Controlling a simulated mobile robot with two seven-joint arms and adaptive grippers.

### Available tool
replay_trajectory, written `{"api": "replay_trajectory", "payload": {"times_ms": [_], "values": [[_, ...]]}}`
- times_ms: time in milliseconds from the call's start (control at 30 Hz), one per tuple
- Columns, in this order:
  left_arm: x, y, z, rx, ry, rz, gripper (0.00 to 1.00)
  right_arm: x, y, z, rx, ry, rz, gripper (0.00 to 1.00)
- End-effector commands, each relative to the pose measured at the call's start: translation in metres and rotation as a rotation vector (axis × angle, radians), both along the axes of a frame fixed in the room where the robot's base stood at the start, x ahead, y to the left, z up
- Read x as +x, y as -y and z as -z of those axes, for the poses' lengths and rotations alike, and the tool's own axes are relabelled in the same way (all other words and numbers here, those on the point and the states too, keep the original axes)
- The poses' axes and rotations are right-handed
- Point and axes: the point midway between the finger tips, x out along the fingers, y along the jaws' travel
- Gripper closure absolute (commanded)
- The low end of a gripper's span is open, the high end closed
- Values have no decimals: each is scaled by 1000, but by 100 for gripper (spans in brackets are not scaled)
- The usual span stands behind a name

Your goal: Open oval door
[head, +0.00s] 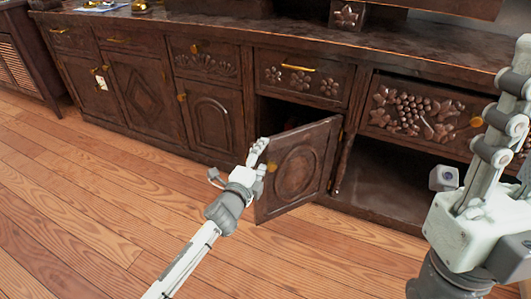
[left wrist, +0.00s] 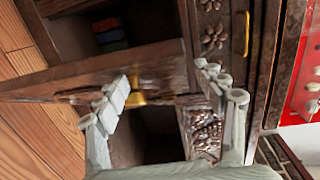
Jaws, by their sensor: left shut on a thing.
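The oval door (head: 303,165) is a dark wooden cabinet door with a carved oval and a gold knob (head: 272,167). It stands swung out from the sideboard, with the dark compartment behind it showing. My left gripper (head: 258,150) is at the door's free edge and is shut on the door. In the left wrist view the door (left wrist: 60,82) runs across between the fingers, and the gold knob (left wrist: 135,90) shows close to one finger. My right gripper (head: 505,120) is in the right foreground, partly cut off, away from the door.
The dark sideboard (head: 400,45) runs across the back with several doors and drawers. Right of the oval door is an open compartment (head: 385,185) under a grape-carved drawer (head: 425,110). The wooden floor (head: 90,220) in front is clear.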

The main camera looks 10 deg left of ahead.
Motion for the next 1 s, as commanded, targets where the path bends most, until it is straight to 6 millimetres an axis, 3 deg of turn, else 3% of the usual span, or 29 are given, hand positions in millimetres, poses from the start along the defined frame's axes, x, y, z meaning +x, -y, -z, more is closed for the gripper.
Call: {"api": "replay_trajectory", "payload": {"times_ms": [33,1000], "values": [[0,3,-17,-7,29,10,55,0,0,-3,0,0,0,71],[-65,-2,-8,-9,14,8,55,0,0,-10,0,0,0,71]]}}
